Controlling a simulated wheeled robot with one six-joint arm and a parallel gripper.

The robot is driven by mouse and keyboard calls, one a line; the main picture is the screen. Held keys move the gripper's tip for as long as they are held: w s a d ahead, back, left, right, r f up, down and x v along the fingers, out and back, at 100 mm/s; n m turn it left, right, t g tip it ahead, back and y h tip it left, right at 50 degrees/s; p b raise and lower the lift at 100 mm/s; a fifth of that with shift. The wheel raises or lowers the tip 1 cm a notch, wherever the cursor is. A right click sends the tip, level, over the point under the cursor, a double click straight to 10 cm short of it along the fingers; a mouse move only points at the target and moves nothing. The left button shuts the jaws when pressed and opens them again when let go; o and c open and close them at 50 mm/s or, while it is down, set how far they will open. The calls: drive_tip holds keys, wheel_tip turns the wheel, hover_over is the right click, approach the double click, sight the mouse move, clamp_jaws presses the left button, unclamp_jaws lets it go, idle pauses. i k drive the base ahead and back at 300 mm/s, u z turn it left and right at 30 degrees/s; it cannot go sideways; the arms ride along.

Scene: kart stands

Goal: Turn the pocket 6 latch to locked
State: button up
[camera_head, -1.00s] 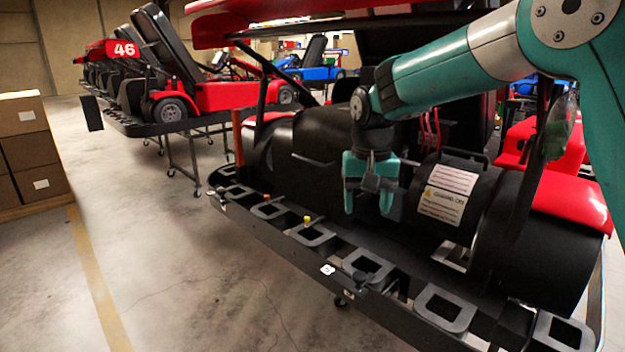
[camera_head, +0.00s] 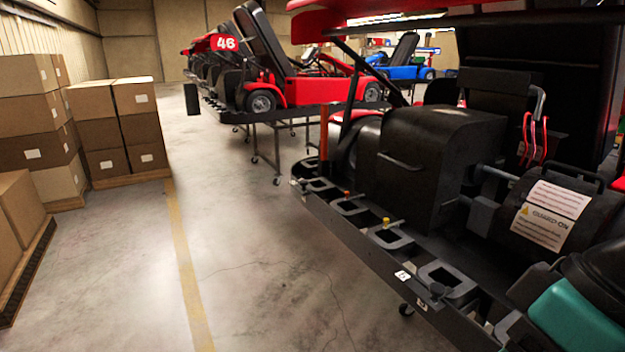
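A row of square-rimmed grey pockets runs along the front rail of the nearest kart stand; one pocket (camera_head: 447,278) is close at the lower right. A dark knob (camera_head: 437,289) sits at that pocket's front edge.
A black cylinder with warning labels (camera_head: 550,215) and a black housing (camera_head: 420,165) stand behind the rail. Stacked cardboard boxes (camera_head: 100,130) are at the left. Open concrete floor with a yellow line (camera_head: 185,260) lies between. A red kart numbered 46 (camera_head: 300,88) stands farther back.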

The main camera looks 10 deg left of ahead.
sight(303, 184)
drive_tip(key=z, duration=0.25)
drive_tip(key=k, duration=0.4)
drive_tip(key=u, duration=1.55)
drive_tip(key=i, duration=1.4)
drive_tip(key=z, duration=0.6)
drive_tip(key=i, duration=0.7)
drive_tip(key=z, duration=0.7)
